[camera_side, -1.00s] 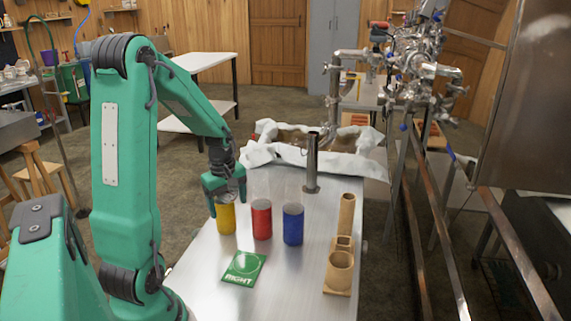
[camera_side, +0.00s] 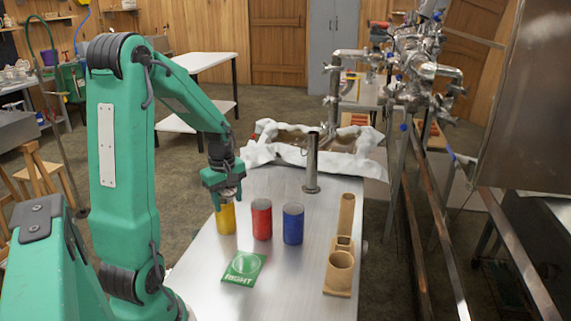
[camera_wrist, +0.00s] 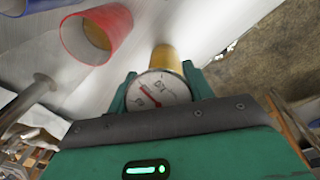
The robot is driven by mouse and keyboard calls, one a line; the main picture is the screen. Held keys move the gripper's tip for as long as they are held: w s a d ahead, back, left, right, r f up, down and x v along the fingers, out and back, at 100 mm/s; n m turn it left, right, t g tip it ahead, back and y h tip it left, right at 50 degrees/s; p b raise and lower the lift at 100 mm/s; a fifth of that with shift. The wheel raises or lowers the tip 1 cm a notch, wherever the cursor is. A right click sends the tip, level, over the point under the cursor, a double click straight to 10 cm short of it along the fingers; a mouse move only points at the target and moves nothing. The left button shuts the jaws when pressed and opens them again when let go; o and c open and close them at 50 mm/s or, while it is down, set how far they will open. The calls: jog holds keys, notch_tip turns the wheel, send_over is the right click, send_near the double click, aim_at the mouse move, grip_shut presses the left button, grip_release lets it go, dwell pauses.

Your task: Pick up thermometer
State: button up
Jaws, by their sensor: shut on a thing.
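The thermometer shows in the wrist view as a round white dial (camera_wrist: 158,90) with a red needle. It sits between the fingers of my gripper (camera_wrist: 160,84), which is shut on it. In the side view my gripper (camera_side: 226,188) is directly above the yellow cup (camera_side: 225,220), and the thermometer is mostly hidden by the fingers. The yellow cup also shows behind the dial in the wrist view (camera_wrist: 166,58). The thermometer's stem is hidden, so I cannot tell whether it is inside the cup.
A red cup (camera_side: 261,219) and a blue cup (camera_side: 293,224) stand to the right. A green card marked RIGHT (camera_side: 243,267) lies in front. A wooden holder (camera_side: 340,272) stands at the table's right; a metal tube (camera_side: 312,162) stands behind, before a white cloth (camera_side: 265,153).

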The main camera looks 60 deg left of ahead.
notch_tip(320, 180, up, 9)
jog(key=shift+f, duration=0.1)
dwell(0.3)
dwell(0.6)
jog(key=shift+r, duration=1.3)
